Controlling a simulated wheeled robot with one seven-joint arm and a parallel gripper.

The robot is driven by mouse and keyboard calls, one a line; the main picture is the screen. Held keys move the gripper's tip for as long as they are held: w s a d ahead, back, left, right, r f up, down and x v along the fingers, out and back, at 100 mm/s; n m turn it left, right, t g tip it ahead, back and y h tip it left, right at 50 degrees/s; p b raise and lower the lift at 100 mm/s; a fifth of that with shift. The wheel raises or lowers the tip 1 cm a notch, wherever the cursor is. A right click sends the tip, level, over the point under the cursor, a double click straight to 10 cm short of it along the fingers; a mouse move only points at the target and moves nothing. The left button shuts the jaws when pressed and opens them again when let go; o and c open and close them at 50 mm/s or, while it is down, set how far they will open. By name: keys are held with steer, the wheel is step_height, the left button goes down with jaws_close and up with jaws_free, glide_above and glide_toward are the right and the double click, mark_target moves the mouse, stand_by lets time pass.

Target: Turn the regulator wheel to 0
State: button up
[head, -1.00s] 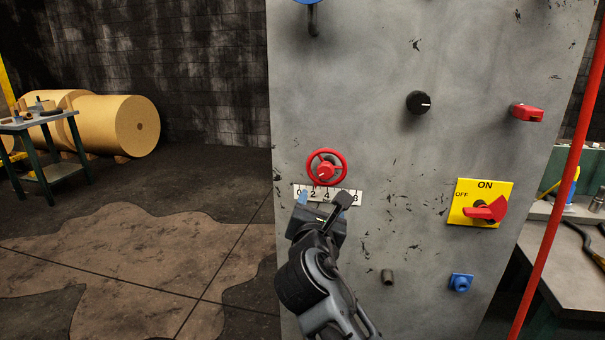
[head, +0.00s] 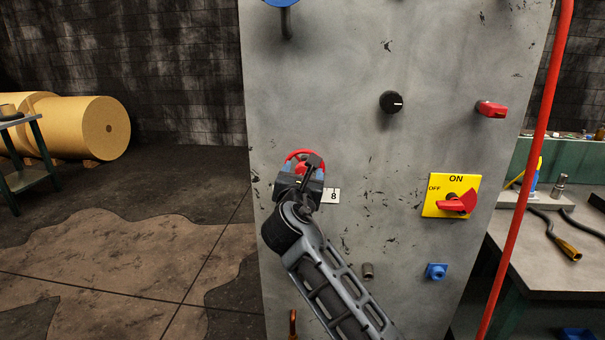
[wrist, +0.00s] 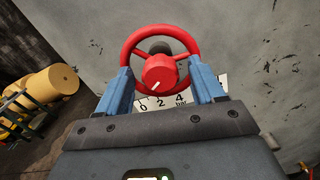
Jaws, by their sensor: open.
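The red regulator wheel (head: 297,155) is on the grey panel; in the head view my gripper covers most of it. In the wrist view the wheel (wrist: 133,38) shows its rim and a red hub with a white mark pointing to the lower left. A white scale (wrist: 165,102) below it shows 0, 2 and 4; in the head view only its 8 end (head: 333,196) shows. My gripper (wrist: 160,78) is open, its blue fingers on either side of the wheel's lower part. I cannot tell whether they touch the rim.
The panel also carries a black knob (head: 391,102), a red handle (head: 492,109), a yellow ON/OFF switch plate (head: 436,189) and a blue fitting (head: 436,271). A red pole (head: 527,170) stands at right before a workbench (head: 545,270). The floor left of the panel is clear.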

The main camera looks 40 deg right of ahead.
steer(key=shift+c, duration=0.2)
steer(key=c, duration=1)
steer(key=shift+m, duration=0.4)
